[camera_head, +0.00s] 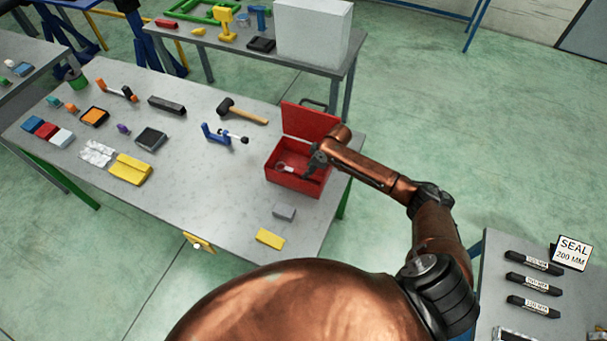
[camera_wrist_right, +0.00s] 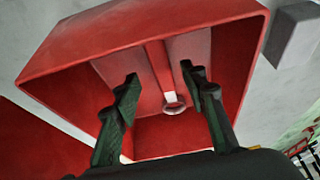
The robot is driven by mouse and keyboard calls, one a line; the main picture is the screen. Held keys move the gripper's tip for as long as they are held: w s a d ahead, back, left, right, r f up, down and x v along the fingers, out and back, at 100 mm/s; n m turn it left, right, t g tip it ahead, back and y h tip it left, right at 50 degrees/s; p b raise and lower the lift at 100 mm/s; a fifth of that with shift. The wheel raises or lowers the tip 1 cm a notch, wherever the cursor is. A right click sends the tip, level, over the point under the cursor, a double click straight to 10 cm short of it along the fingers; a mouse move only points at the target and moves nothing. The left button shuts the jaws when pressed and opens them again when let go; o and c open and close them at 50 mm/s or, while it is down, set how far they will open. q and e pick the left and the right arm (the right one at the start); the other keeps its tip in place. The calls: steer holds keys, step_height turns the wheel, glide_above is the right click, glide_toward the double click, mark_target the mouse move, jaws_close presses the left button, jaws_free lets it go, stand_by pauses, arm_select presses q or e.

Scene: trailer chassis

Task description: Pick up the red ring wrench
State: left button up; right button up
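The red ring wrench lies inside an open red toolbox (camera_head: 272,172) on the grey table. In the head view a pale ring end, apparently the wrench's (camera_head: 282,168), shows inside the box. In the right wrist view the wrench (camera_wrist_right: 174,106) has a pale ring end and a red strip running away from it. My left gripper is not in view.
The toolbox lid (camera_head: 310,121) stands open at the back. A grey block (camera_head: 284,212) and a yellow block (camera_head: 270,239) lie in front of the box. A mallet (camera_head: 243,112) and a blue clamp (camera_head: 216,134) lie left of it. Bare tabletop lies left of the box.

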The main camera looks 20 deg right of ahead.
mark_target(299, 173)
steer(key=shift+x, duration=1.6)
steer(key=shift+a, duration=0.2)
steer(key=shift+f, duration=0.1)
steer(key=shift+c, duration=0.6)
jaws_close()
